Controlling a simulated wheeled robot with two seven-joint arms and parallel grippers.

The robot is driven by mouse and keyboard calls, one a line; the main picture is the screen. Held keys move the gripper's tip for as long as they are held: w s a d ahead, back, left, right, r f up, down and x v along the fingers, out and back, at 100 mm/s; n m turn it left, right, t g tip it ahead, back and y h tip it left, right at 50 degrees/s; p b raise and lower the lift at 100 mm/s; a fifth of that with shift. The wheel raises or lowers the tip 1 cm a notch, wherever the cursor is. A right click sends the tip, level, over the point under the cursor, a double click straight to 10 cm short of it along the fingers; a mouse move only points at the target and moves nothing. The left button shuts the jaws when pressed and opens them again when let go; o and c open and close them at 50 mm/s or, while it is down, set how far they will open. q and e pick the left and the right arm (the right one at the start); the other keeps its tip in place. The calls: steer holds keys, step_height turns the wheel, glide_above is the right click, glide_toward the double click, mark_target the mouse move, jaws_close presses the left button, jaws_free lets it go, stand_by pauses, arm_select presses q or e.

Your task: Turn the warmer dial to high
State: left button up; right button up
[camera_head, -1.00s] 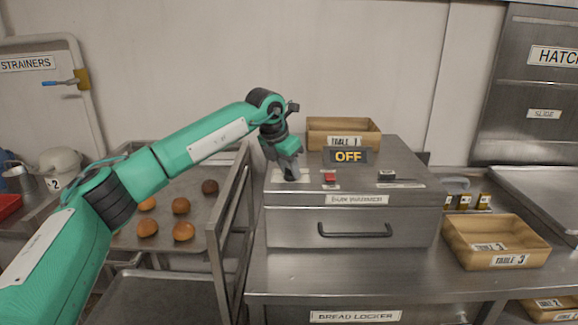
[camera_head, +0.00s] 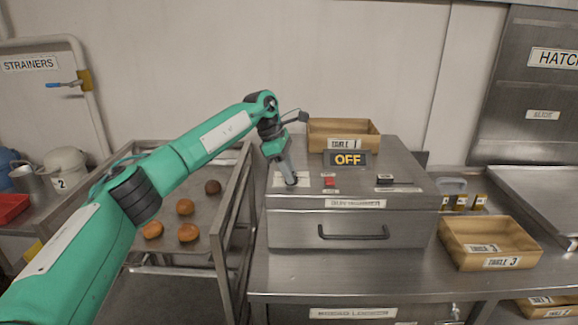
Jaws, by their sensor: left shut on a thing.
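The bun warmer (camera_head: 327,229) is a steel box on the counter with a drawer and handle at its front. A dark sign reading OFF (camera_head: 348,159) stands on its top. My left gripper (camera_head: 291,180) points down at the left of the top and is shut on the warmer dial, which its fingers mostly hide. A pale dial plate (camera_head: 279,180) shows beside the fingers. A red switch (camera_head: 330,181) sits just right of the gripper. A black slider (camera_head: 386,179) is farther right. My right gripper is not in view.
A Table 1 box (camera_head: 345,143) stands at the back of the warmer top. A Table 3 box (camera_head: 490,243) is on the counter at right. A rack with a tray of buns (camera_head: 187,232) stands at left, under my left arm.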

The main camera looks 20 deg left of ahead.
arm_select(q)
steer(key=shift+w+r+m+g+p, duration=0.15)
steer(key=shift+m+g+p, duration=0.25)
steer(key=shift+m, duration=0.5)
steer(key=m+g+p, duration=0.1)
steer(key=m, duration=0.1)
steer(key=shift+m, duration=0.4)
steer(key=shift+w+r+m+g+y+p, duration=0.1)
steer(key=shift+m+g+y+p, duration=0.3)
steer(key=shift+m, duration=0.5)
steer(key=shift+d+m+g+p, duration=0.1)
steer(key=shift+m+g+p, duration=0.5)
steer(key=shift+m, duration=1)
steer(key=shift+y, duration=0.3)
steer(key=shift+m+p, duration=0.35)
steer(key=shift+m, duration=0.05)
steer(key=o, duration=1)
steer(key=shift+f, duration=0.2)
